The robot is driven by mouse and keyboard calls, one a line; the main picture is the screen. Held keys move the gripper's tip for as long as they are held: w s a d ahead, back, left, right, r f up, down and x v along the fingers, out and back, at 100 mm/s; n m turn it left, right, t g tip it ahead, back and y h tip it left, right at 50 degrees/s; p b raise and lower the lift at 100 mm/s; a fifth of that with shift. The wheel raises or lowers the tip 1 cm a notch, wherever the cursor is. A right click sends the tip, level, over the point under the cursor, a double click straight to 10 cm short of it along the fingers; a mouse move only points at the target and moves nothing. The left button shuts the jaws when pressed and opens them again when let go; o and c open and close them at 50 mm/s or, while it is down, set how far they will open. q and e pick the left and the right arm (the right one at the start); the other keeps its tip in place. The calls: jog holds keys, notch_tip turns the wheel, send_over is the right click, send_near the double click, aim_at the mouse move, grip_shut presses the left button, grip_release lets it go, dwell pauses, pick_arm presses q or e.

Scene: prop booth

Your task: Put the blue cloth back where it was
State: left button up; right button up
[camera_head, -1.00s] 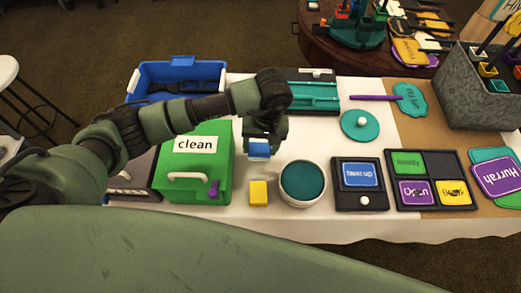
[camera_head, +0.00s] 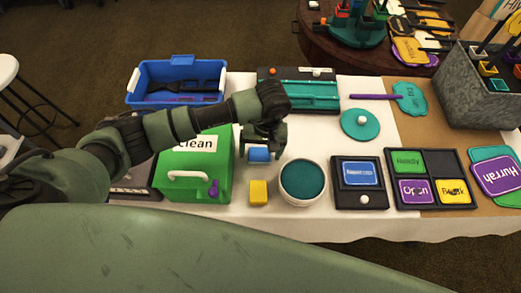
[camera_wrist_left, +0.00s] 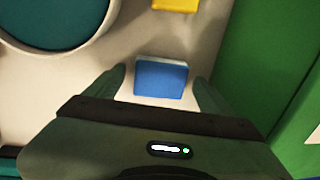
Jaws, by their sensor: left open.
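The blue cloth (camera_head: 259,154), a small folded block with a pale edge, rests on the white tabletop between the green box labelled "clean" (camera_head: 190,165) and the round white tub with a teal top (camera_head: 304,182). My left gripper (camera_head: 262,140) is open just behind and above it. In the left wrist view the blue cloth (camera_wrist_left: 161,79) lies between the two spread fingers, with a visible gap on each side. The yellow block (camera_head: 258,192) sits in front of the cloth. My right gripper is not in view.
A blue crate (camera_head: 143,88) stands behind my arm, and a teal tray (camera_head: 303,96) lies at the back. A teal lid (camera_head: 360,125), a dark card frame (camera_head: 360,198) and a card board (camera_head: 438,192) occupy the right. White tabletop is bare around the tub.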

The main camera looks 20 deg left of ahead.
aim_at(265, 154)
pick_arm(q)
notch_tip(265, 154, up, 12)
jog(key=d+b, duration=0.1)
jog(key=b, duration=0.1)
jog(key=shift+d, duration=0.15)
